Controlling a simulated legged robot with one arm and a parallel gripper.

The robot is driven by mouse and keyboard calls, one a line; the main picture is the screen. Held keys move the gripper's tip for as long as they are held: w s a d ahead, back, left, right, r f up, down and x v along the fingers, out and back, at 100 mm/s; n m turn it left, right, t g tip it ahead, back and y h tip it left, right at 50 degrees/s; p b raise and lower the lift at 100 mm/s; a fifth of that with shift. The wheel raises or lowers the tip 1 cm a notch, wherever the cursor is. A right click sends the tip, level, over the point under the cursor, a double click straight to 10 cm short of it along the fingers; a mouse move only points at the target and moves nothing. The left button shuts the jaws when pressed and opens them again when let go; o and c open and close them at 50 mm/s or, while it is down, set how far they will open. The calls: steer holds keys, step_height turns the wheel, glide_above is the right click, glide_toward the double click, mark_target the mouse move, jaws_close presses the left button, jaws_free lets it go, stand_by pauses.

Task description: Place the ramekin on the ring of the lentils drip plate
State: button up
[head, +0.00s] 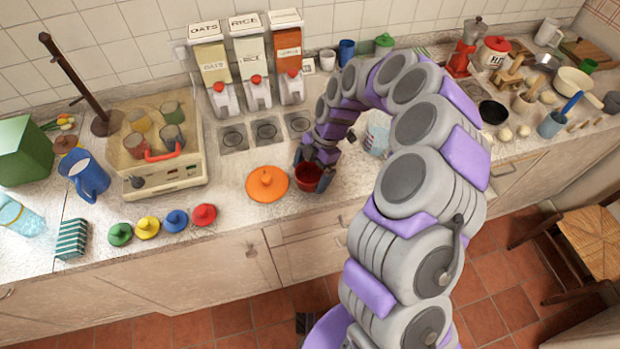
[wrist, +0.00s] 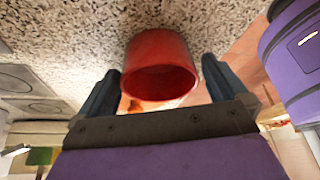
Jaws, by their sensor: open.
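The red ramekin (head: 307,176) stands on the counter, right of the orange lid. My gripper (head: 314,171) is open, with one finger on either side of the ramekin. In the wrist view the ramekin (wrist: 160,48) sits between the two dark fingers (wrist: 160,72), and small gaps seem to show beside it. The lentils drip plate (head: 299,122) is the rightmost of three grey plates with dark rings. It lies below the dispenser with orange-red contents (head: 288,40) and is empty; my arm is close on its right.
The oats plate (head: 232,137) and rice plate (head: 267,130) lie left of it, both empty. An orange lid (head: 267,184) lies left of the ramekin. A tray-like appliance with cups (head: 180,172) stands farther left. Several coloured knobbed lids (head: 204,214) line the front edge.

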steer(key=shift+s+a+f, duration=0.1)
steer(key=shift+a+f, duration=0.1)
steer(key=shift+f, duration=0.15)
steer(key=shift+a, duration=0.2)
steer(key=shift+d, duration=0.3)
steer(key=c, duration=0.7)
steer(key=shift+a, duration=0.1)
steer(key=shift+c, duration=1.3)
steer(key=shift+a+r, duration=0.1)
steer(key=shift+r, duration=0.1)
